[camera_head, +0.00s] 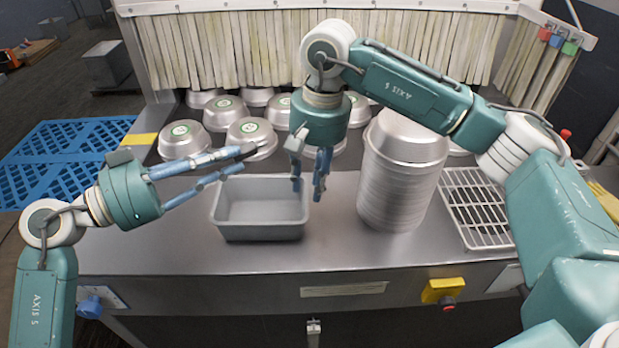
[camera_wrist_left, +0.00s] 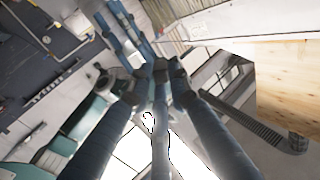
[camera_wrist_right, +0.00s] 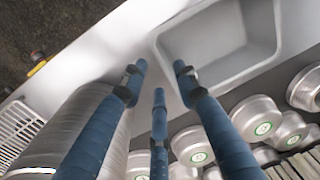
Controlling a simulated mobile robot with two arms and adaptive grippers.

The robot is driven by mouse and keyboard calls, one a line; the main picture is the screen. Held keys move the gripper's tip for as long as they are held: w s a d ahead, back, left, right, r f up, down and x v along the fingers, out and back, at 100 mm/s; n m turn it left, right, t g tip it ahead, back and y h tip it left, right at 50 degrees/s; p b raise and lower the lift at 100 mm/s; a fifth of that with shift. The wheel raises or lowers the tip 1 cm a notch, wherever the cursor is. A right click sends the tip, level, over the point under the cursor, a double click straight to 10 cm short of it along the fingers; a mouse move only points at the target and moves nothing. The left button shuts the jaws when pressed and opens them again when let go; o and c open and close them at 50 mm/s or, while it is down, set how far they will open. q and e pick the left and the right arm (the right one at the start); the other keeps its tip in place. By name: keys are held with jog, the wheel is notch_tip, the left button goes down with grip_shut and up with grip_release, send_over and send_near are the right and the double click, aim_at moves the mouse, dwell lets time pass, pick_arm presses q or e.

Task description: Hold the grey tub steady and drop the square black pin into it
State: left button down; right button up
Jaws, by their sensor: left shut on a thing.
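The grey tub (camera_head: 262,229) stands on the metal table, open side up, and looks empty. My left gripper (camera_head: 241,160) is left of the tub, its fingertips close together above the tub's far left part. It is shut on a small dark piece, apparently the square black pin (camera_head: 248,153), mostly hidden by the fingers. The left wrist view does not show the pin clearly. My right gripper (camera_head: 309,188) points down at the tub's right wall, fingers apart. In the right wrist view the tub's rim (camera_wrist_right: 166,62) lies between the fingers; contact cannot be told.
A tall stack of metal pans (camera_head: 392,190) stands right of my right gripper. A white wire rack (camera_head: 478,210) lies further right. Several upturned pans (camera_head: 252,136) sit behind the tub, before a strip curtain (camera_head: 300,48). The table front left of the tub is clear.

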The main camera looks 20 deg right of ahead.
aim_at(305, 218)
jog(key=f, duration=0.7)
jog(key=a+f, duration=0.1)
jog(key=f, duration=0.3)
jog(key=shift+w+a+f, duration=0.1)
jog(key=shift+w+f, duration=0.1)
jog(key=shift+f, duration=0.1)
grip_shut()
pick_arm(q)
jog(key=w+f, duration=0.4)
jog(key=f, duration=0.7)
jog(key=shift+w, duration=0.3)
jog(key=shift+f, duration=0.1)
jog(key=c, duration=1.5)
grip_release()
jog(key=shift+c, duration=0.2)
